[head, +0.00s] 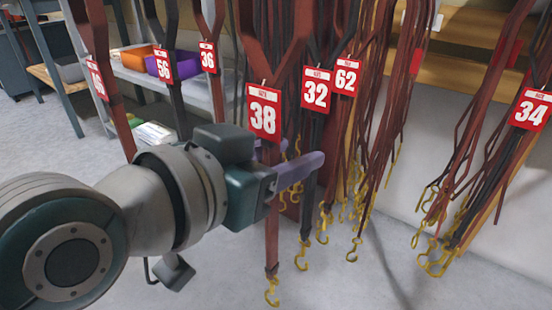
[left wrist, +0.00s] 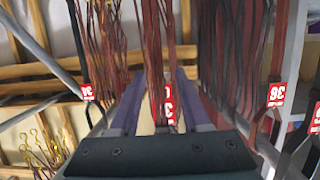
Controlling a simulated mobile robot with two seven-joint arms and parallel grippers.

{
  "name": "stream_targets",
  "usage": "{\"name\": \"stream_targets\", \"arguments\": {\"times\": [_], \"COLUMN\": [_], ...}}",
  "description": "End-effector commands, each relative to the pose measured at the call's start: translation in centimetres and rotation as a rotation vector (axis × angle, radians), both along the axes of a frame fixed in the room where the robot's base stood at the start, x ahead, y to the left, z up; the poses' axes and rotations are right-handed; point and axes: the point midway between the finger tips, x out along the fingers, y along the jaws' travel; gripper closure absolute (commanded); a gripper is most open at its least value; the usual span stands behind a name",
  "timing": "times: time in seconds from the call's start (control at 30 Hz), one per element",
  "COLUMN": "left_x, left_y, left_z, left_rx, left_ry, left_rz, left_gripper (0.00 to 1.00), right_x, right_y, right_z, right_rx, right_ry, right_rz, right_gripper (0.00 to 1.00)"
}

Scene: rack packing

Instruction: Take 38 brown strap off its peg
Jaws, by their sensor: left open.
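The 38 brown strap hangs in the head view (head: 271,235) with a red 38 tag (head: 264,111) and a brass hook at its lower end. My left gripper (head: 296,160) is open, just below the tag, with its purple fingers at the strap's height. In the left wrist view the brown strap (left wrist: 156,50) and part of its red tag (left wrist: 168,102) show between the two spread fingers. I cannot tell whether either finger touches the strap. The peg is out of view. My right gripper is not in view.
Straps tagged 32 (head: 316,89) and 62 (head: 345,77) hang close to the right. Strap bundle 34 (head: 531,108) hangs farther right. Straps tagged 36 (head: 207,57) and 56 (head: 163,66) hang at left, before shelves with an orange bin (head: 137,57) and purple bin (head: 184,66).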

Motion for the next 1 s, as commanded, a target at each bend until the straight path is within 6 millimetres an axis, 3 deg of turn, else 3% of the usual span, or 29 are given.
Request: {"name": "stream_targets", "arguments": {"times": [0.13,0.57,1.0], "left_x": [-0.02,-0.05,-0.05], "left_y": [0.03,0.05,0.05], "left_z": [0.06,0.05,0.04], "left_rx": [0.000,0.000,0.001], "left_ry": [0.000,0.000,0.001], "left_rz": [0.000,0.000,0.000], "left_gripper": [0.53,1.00,1.00], "right_x": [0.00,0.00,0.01], "right_y": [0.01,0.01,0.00], "right_z": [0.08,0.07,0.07], "right_rx": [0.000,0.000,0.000], "right_ry": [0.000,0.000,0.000], "right_rz": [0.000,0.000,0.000], "right_gripper": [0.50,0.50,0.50]}}
